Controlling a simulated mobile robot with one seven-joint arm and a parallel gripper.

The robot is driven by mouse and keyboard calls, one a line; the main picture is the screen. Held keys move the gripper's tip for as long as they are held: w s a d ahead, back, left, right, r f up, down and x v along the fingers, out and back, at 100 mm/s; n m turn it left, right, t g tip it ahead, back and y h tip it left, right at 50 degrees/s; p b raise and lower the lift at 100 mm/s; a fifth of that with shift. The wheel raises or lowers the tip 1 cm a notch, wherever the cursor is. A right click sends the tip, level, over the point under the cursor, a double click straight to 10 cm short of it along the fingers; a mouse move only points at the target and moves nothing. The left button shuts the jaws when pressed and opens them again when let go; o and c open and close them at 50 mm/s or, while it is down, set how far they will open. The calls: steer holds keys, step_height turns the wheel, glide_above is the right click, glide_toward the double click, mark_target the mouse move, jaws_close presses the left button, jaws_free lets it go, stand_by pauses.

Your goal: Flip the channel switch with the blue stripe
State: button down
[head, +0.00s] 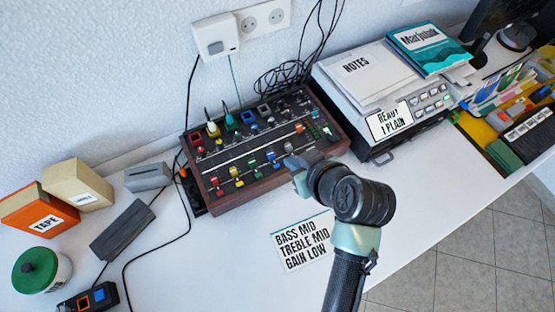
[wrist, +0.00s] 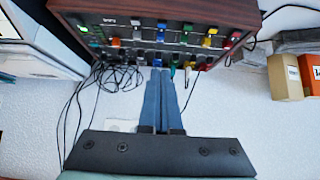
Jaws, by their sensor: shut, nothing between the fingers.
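The mixer (head: 262,187) is a wood-sided dark box with rows of coloured controls. A blue-marked control (head: 271,156) sits in its front row, between green and white ones; the stripe itself is too small to make out. The same row shows upside down in the wrist view, with a blue control (wrist: 162,25) near its middle. My gripper (head: 291,163) is over the front right part of the mixer, just right of the blue control. Its blue-grey fingers (wrist: 161,72) are together and empty. Whether the tips touch a control cannot be told.
A printer-like device (head: 378,152) with papers stands close on the right. Black cables (head: 290,75) lie behind. A dark block (head: 122,230) and boxes are at left.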

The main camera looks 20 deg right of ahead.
glide_above(272, 159)
steer(key=s, duration=0.3)
steer(key=f, duration=0.6)
steer(key=shift+d+f, duration=0.25)
steer(key=shift+d, duration=0.1)
step_height(272, 159, down, 4)
steer(key=shift+w+r, duration=0.15)
steer(key=shift+r, duration=0.1)
steer(key=shift+f, duration=0.5)
steer(key=shift+a, duration=0.1)
steer(key=shift+f, duration=0.2)
steer(key=shift+w, duration=0.2)
